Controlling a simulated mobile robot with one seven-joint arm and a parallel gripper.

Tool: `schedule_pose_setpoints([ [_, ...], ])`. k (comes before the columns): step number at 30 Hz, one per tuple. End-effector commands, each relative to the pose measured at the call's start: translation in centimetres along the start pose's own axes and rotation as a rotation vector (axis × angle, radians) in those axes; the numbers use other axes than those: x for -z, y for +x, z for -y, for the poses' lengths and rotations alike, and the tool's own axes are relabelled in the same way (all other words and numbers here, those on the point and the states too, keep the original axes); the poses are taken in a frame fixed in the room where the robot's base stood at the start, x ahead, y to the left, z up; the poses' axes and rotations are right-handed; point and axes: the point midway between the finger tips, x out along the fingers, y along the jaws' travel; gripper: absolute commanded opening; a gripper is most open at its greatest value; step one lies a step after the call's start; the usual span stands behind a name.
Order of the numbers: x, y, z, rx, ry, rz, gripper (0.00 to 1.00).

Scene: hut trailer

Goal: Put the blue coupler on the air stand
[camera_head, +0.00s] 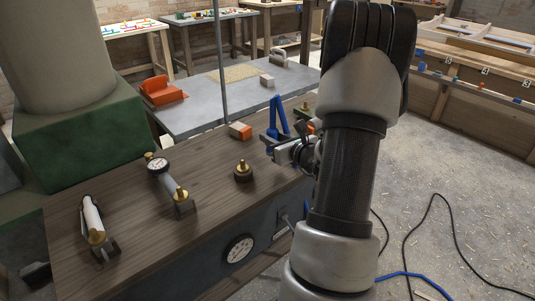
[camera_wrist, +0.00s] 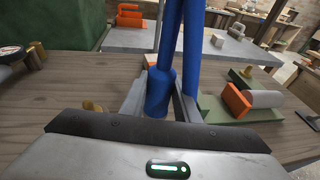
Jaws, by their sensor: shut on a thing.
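My gripper (camera_head: 272,141) is shut on the blue coupler (camera_wrist: 158,92), which stands upright between the fingers above the wooden bench. A blue hose loop (camera_head: 278,112) rises from it. A small dark round stand with a brass plug (camera_head: 243,171) sits on the bench, left of and nearer than my gripper; it looks like the air stand. A brass tip (camera_wrist: 92,106) shows just past the gripper body in the wrist view, mostly hidden. The coupler is apart from this stand.
A gauge tool (camera_head: 158,165) and a white-handled tool (camera_head: 92,216) stand on the bench at left. An orange-ended block (camera_head: 240,131) lies near the back edge. A green base with an orange block (camera_wrist: 237,101) is right of the coupler. Bare wood lies around the dark stand.

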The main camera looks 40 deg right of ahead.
Motion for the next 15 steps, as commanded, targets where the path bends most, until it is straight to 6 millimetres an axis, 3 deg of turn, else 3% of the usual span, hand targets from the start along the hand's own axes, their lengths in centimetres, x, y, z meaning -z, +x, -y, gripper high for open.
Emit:
schedule_pose_setpoints([
  [11, 4.1, 1.0, 0.0, -0.001, 0.000, 0.001, 0.06],
  [15, 4.3, 1.1, 0.0, 0.000, -0.002, 0.003, 0.06],
])
